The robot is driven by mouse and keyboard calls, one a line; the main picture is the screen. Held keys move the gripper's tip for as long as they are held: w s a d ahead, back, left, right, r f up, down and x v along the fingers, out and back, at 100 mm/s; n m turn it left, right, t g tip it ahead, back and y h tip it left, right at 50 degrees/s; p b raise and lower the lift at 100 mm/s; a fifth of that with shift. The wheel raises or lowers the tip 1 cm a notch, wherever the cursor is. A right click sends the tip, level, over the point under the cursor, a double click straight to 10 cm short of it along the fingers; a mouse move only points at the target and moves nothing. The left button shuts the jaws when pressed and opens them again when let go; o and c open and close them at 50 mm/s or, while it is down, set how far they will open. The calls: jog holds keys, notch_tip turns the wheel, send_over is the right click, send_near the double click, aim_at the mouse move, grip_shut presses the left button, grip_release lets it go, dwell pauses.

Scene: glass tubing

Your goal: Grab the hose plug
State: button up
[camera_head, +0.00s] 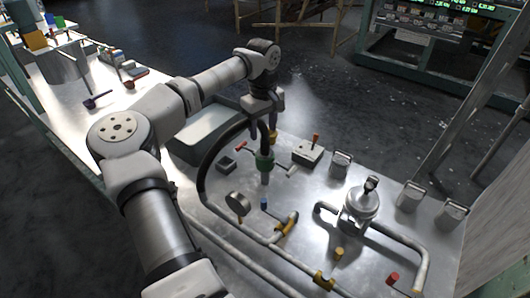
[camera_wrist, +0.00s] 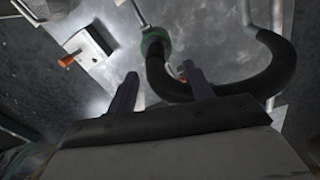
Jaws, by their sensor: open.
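In the wrist view, the green collar (camera_wrist: 155,42) is at top centre, with the hose (camera_wrist: 238,88) bending down and right. My gripper (camera_head: 263,130) is just above the collar, close to the hose's upper bend. In the wrist view, its two fingers (camera_wrist: 160,84) are spread with nothing clamped between them. The right finger overlaps the hose; I cannot tell whether they touch.
The bench carries grey pipes, a round gauge (camera_head: 238,203), a metal vessel (camera_head: 360,208) and a box with an orange-handled lever (camera_head: 308,152), also in the wrist view (camera_wrist: 90,42). A grey tray (camera_head: 196,145) lies behind my arm. Dark floor lies beyond.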

aim_at(265, 139)
jog(key=shift+w+d+f+p, duration=0.15)
jog(key=shift+f+p, duration=0.2)
jog(key=shift+f, duration=1.45)
jog(key=shift+w+d+f+p, duration=0.1)
jog(key=shift+f+p, duration=0.2)
jog(key=shift+f, duration=1.45)
jog(key=c, duration=1.1)
grip_shut()
jog(key=shift+r, duration=0.15)
